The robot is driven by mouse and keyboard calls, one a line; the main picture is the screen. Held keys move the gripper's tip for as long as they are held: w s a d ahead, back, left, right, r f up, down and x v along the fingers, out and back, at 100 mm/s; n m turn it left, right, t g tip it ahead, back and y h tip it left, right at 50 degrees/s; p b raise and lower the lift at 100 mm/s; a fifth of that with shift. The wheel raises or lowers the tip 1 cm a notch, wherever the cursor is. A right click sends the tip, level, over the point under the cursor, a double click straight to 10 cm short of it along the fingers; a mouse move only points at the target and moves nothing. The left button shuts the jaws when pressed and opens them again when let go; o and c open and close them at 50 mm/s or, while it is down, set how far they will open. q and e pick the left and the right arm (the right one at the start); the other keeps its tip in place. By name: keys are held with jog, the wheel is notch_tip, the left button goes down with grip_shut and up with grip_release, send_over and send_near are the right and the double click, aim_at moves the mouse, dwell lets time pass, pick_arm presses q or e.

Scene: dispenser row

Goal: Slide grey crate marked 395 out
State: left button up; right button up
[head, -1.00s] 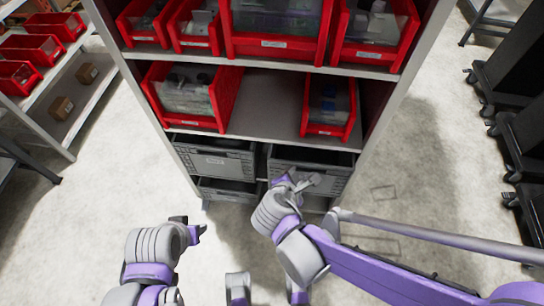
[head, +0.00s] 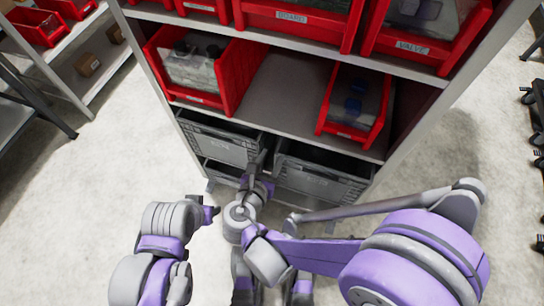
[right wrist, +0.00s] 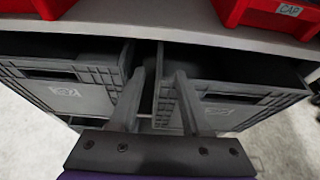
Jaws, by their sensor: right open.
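Two grey crates sit side by side on the low shelf level: the left grey crate (head: 222,146) and the right grey crate (head: 318,181). They also show in the right wrist view as the left crate (right wrist: 60,97) and the right crate (right wrist: 235,105). Each front has a pale marking, but I cannot read 395 on either. My right gripper (head: 262,163) is open and empty, at the gap between the two fronts. In the right wrist view its fingers (right wrist: 161,82) straddle that gap; contact is unclear. My left gripper (head: 210,212) is at lower left, away from the crates, its jaws unclear.
More grey crates show partly beneath, such as a lower one (head: 222,172). Red bins, including one at left (head: 237,70) and one at right (head: 350,130), stand on the shelf above. Another rack (head: 85,70) is at far left. The floor in front is clear.

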aim_at(281, 141)
jog(key=b+x, duration=0.2)
jog(key=x, duration=0.9)
jog(key=shift+s, duration=0.1)
grip_shut()
dwell(1.2)
